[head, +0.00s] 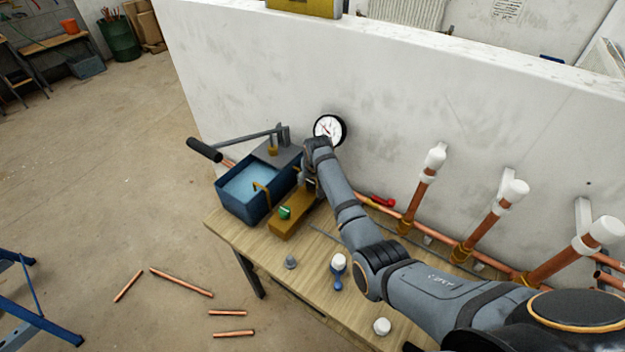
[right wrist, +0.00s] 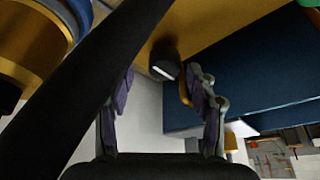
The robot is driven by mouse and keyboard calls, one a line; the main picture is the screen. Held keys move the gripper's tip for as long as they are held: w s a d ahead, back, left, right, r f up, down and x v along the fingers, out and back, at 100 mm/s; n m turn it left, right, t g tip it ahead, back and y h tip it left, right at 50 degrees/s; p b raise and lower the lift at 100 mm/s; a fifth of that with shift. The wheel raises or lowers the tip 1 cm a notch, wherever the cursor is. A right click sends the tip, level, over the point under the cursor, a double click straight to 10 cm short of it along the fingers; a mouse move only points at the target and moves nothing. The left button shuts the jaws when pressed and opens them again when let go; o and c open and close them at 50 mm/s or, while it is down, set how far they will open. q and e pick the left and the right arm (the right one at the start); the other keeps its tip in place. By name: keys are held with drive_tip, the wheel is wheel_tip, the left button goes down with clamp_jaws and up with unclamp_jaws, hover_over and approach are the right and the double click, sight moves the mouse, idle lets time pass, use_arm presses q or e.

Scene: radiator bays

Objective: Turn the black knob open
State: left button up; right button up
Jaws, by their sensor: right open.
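The black knob (right wrist: 165,66) shows in the right wrist view as a small dark knob with a pale line on its face. It sits at the edge of a yellow-brown block. My right gripper (right wrist: 161,78) is open, its two fingers on either side of the knob; I cannot tell whether they touch it. In the head view my right gripper (head: 311,184) points down at the far end of the brass-coloured block (head: 292,222), beside the blue tank, and the black knob is hidden there. My left gripper is not in view.
The blue water tank (head: 243,190) with a pump lever (head: 205,150) stands left of the block, which also carries a green knob (head: 284,212). A gauge (head: 329,129) is on the wall behind. Copper pipes with white caps stand at right.

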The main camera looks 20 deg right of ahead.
drive_tip(key=shift+w+a+f, duration=0.1)
drive_tip(key=shift+w+f, duration=0.05)
drive_tip(key=shift+f, duration=0.2)
drive_tip(key=shift+a+f, duration=0.1)
drive_tip(key=shift+a, duration=0.05)
drive_tip(key=shift+w, duration=0.1)
drive_tip(key=c, duration=1.1)
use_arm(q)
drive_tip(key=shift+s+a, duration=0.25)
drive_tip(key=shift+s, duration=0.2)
use_arm(e)
drive_tip(key=shift+c, duration=0.2)
